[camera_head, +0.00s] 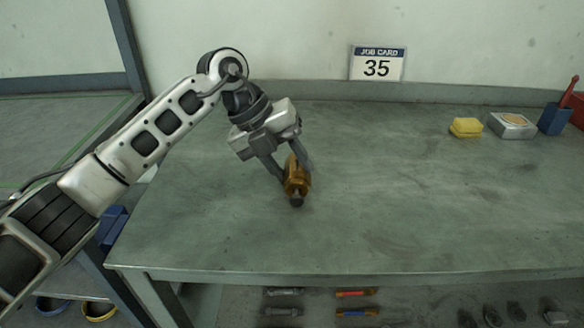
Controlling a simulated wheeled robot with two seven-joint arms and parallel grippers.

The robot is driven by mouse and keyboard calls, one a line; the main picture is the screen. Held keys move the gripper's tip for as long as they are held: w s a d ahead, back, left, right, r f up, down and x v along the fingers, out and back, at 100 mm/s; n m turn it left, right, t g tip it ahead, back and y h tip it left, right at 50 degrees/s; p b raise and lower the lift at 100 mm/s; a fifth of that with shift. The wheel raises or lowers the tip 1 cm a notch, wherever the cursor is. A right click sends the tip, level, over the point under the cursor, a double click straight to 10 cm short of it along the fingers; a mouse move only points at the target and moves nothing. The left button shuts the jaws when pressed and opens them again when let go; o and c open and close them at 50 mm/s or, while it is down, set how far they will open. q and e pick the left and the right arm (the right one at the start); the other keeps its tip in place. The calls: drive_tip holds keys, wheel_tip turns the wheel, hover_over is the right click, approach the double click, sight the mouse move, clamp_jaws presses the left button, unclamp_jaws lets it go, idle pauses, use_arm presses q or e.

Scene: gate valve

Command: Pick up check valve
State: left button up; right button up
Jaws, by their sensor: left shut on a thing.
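The check valve (297,184) is a small brass-coloured body with a dark end that points toward the table's front edge. It is over the left-middle part of the grey-green table (400,210). My left gripper (289,177) reaches down to it from behind and is shut on it, with one finger on each side. The fingers hide part of the valve's sides. I cannot tell whether the valve touches the tabletop or is held just above it. My right gripper is not in view.
A yellow sponge (466,127), a metal tin (513,125) and a blue holder (554,118) with a red-handled tool stand at the back right. The table's middle and front right are clear.

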use_arm(q)
drive_tip(key=shift+r, duration=0.5)
drive_tip(key=s+r, duration=0.1)
drive_tip(key=r, duration=0.1)
drive_tip(key=s+r, duration=0.1)
drive_tip(key=r, duration=0.1)
drive_tip(key=s+r, duration=0.2)
drive_tip(key=shift+r, duration=0.4)
drive_tip(key=s+r+b, duration=0.1)
drive_tip(key=s+r, duration=0.4)
drive_tip(key=s, duration=0.5)
drive_tip(key=shift+d, duration=0.15)
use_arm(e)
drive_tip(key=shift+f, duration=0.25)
use_arm(q)
drive_tip(key=shift+w, duration=0.1)
drive_tip(key=p, duration=0.6)
hover_over(290, 166)
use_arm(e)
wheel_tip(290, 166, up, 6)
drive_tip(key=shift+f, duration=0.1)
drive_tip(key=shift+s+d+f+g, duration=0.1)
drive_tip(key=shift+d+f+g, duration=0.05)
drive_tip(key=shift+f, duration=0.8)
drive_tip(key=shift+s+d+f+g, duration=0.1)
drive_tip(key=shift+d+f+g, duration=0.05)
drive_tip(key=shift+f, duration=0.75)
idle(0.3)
